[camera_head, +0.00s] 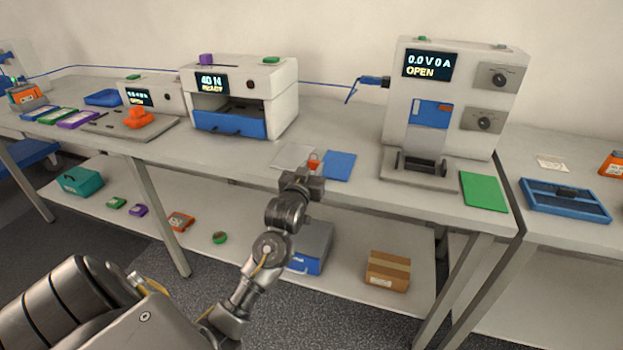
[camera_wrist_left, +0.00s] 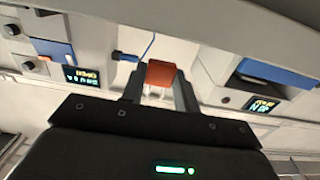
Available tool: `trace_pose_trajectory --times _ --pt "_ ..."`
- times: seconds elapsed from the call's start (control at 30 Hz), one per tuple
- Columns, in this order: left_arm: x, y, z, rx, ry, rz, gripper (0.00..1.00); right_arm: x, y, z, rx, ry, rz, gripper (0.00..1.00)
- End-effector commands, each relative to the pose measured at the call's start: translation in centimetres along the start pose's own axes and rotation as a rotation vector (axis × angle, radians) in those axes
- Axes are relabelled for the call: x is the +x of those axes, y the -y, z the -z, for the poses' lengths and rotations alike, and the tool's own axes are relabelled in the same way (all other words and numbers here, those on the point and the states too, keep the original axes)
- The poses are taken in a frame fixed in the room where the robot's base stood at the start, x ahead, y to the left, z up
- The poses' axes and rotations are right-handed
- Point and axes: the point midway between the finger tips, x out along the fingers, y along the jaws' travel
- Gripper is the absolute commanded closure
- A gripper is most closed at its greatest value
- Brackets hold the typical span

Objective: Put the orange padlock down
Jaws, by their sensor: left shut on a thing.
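The orange padlock (camera_head: 313,163) is held at the tip of my left gripper (camera_head: 309,174), by the front part of the long bench, between a white sheet and a blue mat. In the left wrist view the padlock (camera_wrist_left: 161,73) shows as an orange block between the two dark fingers of my left gripper (camera_wrist_left: 160,82), which is shut on it. I cannot tell whether the padlock touches the surface below. My right gripper is not in view.
The white sheet (camera_head: 283,157) lies left and the blue mat (camera_head: 340,166) right of my gripper. A white tester reading READY (camera_head: 283,87) stands behind left; a tall cycler reading OPEN (camera_head: 395,120) stands right. A green mat (camera_head: 483,191) lies at the bench's right end.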

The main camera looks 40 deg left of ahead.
Motion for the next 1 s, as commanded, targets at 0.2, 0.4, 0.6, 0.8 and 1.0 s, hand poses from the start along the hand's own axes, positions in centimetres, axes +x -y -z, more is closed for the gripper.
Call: trace_pose_trajectory --times 0.2,0.4,0.6,0.8,1.0 --pt "0.1 0.0 -2.9 0.001 0.003 0.000 0.86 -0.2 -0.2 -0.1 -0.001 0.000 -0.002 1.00" --pt "0.1 0.0 -3.2 0.000 0.000 -0.001 0.86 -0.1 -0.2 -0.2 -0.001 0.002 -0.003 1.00" --pt "0.1 0.0 -3.5 0.000 0.001 0.000 0.86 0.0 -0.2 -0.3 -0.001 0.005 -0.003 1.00" --pt "0.1 0.0 -3.6 0.001 0.002 -0.001 0.49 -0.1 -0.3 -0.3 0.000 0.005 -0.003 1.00" --pt "0.1 0.0 -3.5 0.001 0.001 0.000 0.48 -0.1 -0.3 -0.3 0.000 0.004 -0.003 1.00"
